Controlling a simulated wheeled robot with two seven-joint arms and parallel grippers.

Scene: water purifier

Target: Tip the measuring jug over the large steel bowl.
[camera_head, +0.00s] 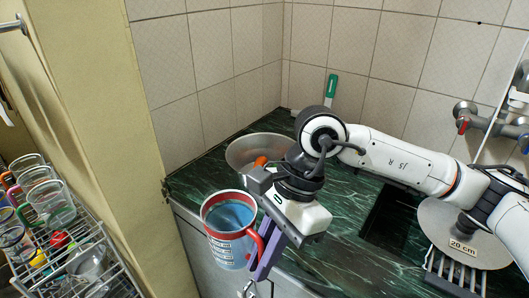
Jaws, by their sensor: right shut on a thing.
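The measuring jug (222,249) has a red rim, a red handle, dark markings on its side and a blue inside. My right gripper (262,258), with purple fingers, is shut on the jug at its red handle. The jug is close to upright, with a slight lean, and shows in front of the counter's front edge. The large steel bowl (236,153) stands on the counter behind the jug. An orange thing (261,161) shows at the bowl, partly hidden by my right arm. The jug and bowl are apart. My left gripper is out of view.
The dark green marble counter (335,220) has free room right of the jug. A round plate marked 20 cm (436,222) lies near the sink at right. Wall taps (468,118) are above it. A rack of cups (95,245) stands at left beside a yellow wall edge.

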